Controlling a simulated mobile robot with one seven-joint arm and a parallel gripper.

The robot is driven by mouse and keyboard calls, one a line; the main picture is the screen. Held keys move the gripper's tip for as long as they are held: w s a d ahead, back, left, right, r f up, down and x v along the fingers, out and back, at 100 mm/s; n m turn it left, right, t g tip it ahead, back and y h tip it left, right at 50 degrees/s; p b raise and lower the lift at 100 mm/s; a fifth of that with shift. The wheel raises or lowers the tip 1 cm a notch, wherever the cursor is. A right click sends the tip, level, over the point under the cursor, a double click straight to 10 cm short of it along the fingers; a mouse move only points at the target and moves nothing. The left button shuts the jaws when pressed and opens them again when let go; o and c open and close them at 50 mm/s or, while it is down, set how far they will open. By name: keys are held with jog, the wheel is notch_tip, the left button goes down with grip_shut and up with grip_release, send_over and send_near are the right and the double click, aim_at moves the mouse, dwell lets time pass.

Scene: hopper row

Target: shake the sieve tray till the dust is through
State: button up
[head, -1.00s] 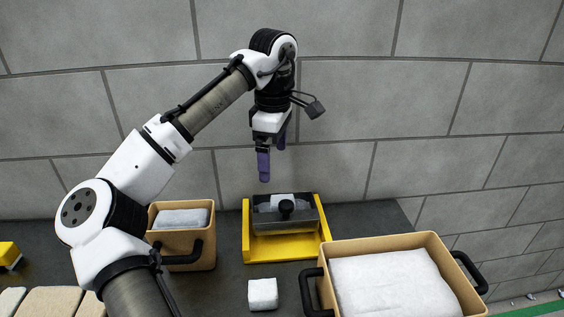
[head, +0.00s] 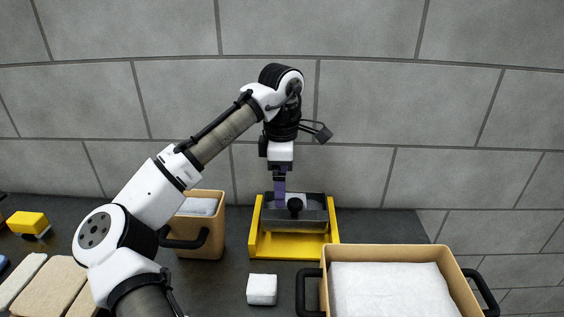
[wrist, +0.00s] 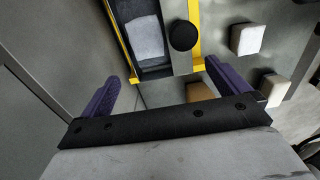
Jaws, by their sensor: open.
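The sieve tray (head: 316,215) is a grey metal tray with a black knob (head: 295,204) at its front. It sits in a yellow frame (head: 292,250) against the wall. In the wrist view the tray (wrist: 153,66) holds pale grey material (wrist: 146,36), and its knob (wrist: 184,35) stands beside it. My gripper (head: 280,203) points down at the tray, close behind and left of the knob. Its purple fingers are spread apart with nothing between them in the wrist view (wrist: 165,88). Whether a fingertip touches the tray cannot be told.
A tan bin (head: 210,238) with pale contents stands left of the frame. A larger tan bin (head: 455,275) full of white material is front right. A white block (head: 262,289) lies between them. Dark counter is bare behind the large bin.

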notch_tip(320, 180, down, 8)
jog(key=shift+f, duration=0.1)
dwell(0.4)
